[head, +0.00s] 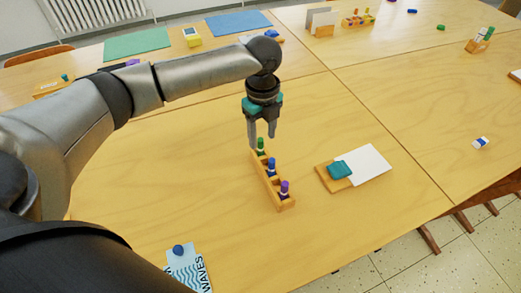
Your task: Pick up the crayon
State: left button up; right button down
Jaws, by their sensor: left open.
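A wooden holder (267,188) stands on the near table with three upright crayon-like sticks in a row. The green one (261,146) is at the far end, the blue one (271,166) in the middle and the purple one (284,188) at the near end. My left gripper (262,143) points down at the far end of the holder, its fingers apart around or just above the green one; I cannot tell which. No contact shows. My right gripper is not in view.
A wooden board (325,180) with white paper (366,163) and a teal block (340,170) lies right of the holder. A card marked WAVES (188,272) with a blue lump is at the near left. The table (350,225) is otherwise largely clear around the holder.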

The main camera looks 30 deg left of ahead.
aim_at(260, 140)
pick_arm(q)
jog(key=f, duration=0.1)
jog(key=f+b, duration=0.1)
jog(key=f, duration=0.2)
jog(key=shift+a, duration=0.25)
jog(key=shift+c, duration=0.2)
jog(key=c, duration=0.7)
grip_shut()
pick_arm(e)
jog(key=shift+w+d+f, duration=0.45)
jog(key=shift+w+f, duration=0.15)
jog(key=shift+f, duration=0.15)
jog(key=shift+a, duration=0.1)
